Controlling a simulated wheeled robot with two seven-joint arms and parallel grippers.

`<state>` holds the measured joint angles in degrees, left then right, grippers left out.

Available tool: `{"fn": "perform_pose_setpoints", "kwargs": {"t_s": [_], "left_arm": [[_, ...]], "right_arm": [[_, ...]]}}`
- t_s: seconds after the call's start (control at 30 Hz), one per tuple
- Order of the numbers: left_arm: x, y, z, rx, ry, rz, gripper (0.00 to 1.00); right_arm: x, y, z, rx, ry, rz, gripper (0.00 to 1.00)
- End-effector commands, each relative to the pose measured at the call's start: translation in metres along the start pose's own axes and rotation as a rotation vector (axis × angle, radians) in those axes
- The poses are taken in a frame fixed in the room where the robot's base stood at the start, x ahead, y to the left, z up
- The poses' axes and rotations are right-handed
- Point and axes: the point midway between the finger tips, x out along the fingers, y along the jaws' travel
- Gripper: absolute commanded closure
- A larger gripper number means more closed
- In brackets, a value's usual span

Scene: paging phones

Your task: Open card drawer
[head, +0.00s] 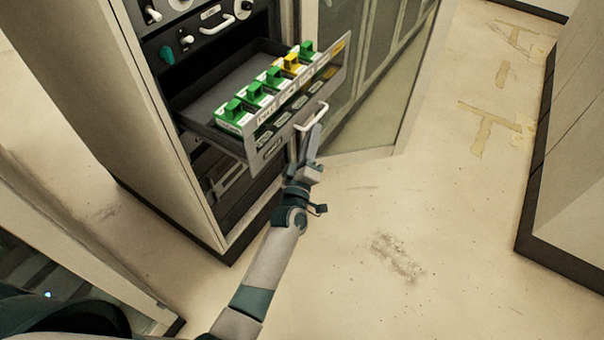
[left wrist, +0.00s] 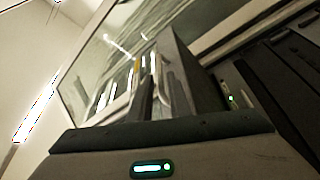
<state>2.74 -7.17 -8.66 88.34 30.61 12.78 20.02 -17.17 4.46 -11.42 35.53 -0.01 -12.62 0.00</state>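The card drawer (head: 215,102) is pulled well out of the dark rack in the head view. It holds a row of several green cards (head: 233,112) and one yellow card (head: 291,63). Its front panel carries labels and a pale bar handle (head: 313,118). My left gripper (head: 312,138) is at the handle, its fingertips at or just below the bar. Its two fingers are close together. In the left wrist view the fingers (left wrist: 158,98) point toward the drawer front, but their grip on the bar is unclear. My right gripper is not in view.
The rack (head: 110,110) has knobs and another handle (head: 217,25) above the drawer, and a dark opening below. A glass-panelled cabinet (head: 385,105) stands close to the drawer's right. Open floor lies at the lower right, before a pale block (head: 575,150).

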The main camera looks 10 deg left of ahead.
Motion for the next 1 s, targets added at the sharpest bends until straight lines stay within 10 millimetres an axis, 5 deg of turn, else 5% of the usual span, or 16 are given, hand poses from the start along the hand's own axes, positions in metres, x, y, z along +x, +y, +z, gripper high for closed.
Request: {"fn": "perform_pose_setpoints", "kwargs": {"t_s": [0.5,1.0], "left_arm": [[-0.095,-0.002,0.002,0.001,-0.001,-0.001,0.83],[-0.112,0.000,0.000,0.000,0.001,0.000,0.83]], "right_arm": [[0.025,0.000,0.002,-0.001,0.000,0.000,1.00],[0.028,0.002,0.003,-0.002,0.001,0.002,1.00]]}}
